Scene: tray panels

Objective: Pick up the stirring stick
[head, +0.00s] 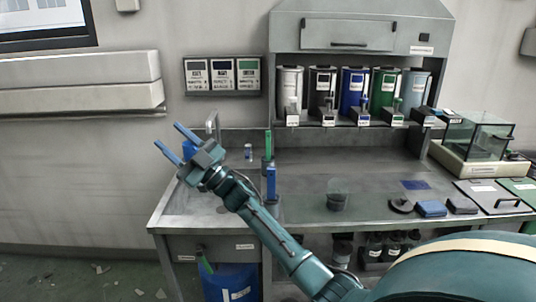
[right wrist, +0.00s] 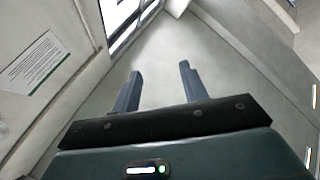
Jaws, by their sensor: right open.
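My right gripper (head: 167,133) is raised at the left end of the bench, its two blue-grey fingers apart and nothing between them. In the right wrist view its open fingers (right wrist: 160,70) point at a bare pale wall. No stirring stick can be made out for certain. A thin green upright piece (head: 268,143) stands in a dark holder on the bench, right of the gripper and apart from it; I cannot tell if it is the stick. A blue upright piece (head: 271,180) stands nearer the front edge, close to my right arm. My left gripper is not in view.
Several coloured canisters (head: 353,88) line the back shelf. A glass-sided balance (head: 474,138), trays (head: 487,197) and a blue cloth-like block (head: 431,208) are at right. The bench middle is mostly clear.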

